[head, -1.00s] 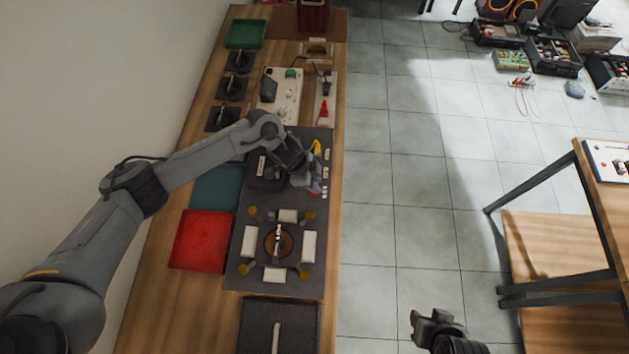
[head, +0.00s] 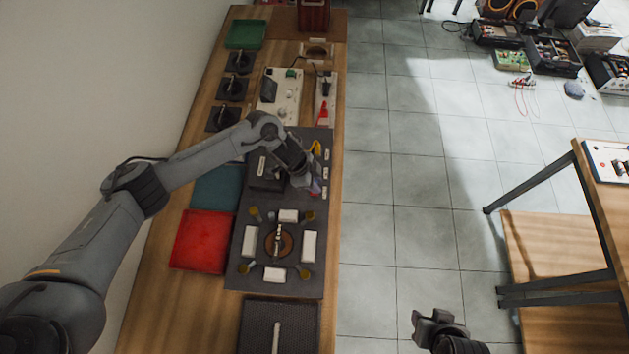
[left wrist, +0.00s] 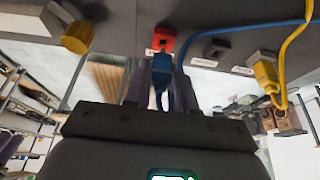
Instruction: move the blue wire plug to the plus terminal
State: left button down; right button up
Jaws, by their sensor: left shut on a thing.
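My left gripper (head: 314,186) is over the right edge of the dark board in the head view. In the left wrist view its two fingers (left wrist: 161,76) are shut on the blue plug (left wrist: 162,66). The plug's front end is right at the red terminal (left wrist: 164,40); I cannot tell how far it is inserted. A blue wire (left wrist: 245,28) runs off to the right from behind the fingers. A yellow plug (left wrist: 267,74) with a yellow wire sits in a neighbouring socket. My right gripper (head: 432,322) hangs over the floor, apart from the board; its jaws are unclear.
The dark board (head: 243,235) lies on a long wooden bench. A dark box (head: 265,172) stands beside the left gripper. White labels line the board's right edge. A red tray (head: 203,240) lies to the left.

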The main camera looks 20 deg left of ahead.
dwell(0.5)
pick_arm(q)
jog(key=shift+f, duration=0.45)
dwell(0.3)
jog(key=shift+f+b, duration=0.35)
jog(key=shift+b, duration=0.05)
dwell(1.2)
dwell(0.7)
jog(key=shift+f+p, duration=0.15)
jog(key=shift+p, duration=0.2)
dwell(0.4)
dwell(0.9)
jog(key=c, duration=0.8)
grip_release()
jog(key=shift+c, duration=0.2)
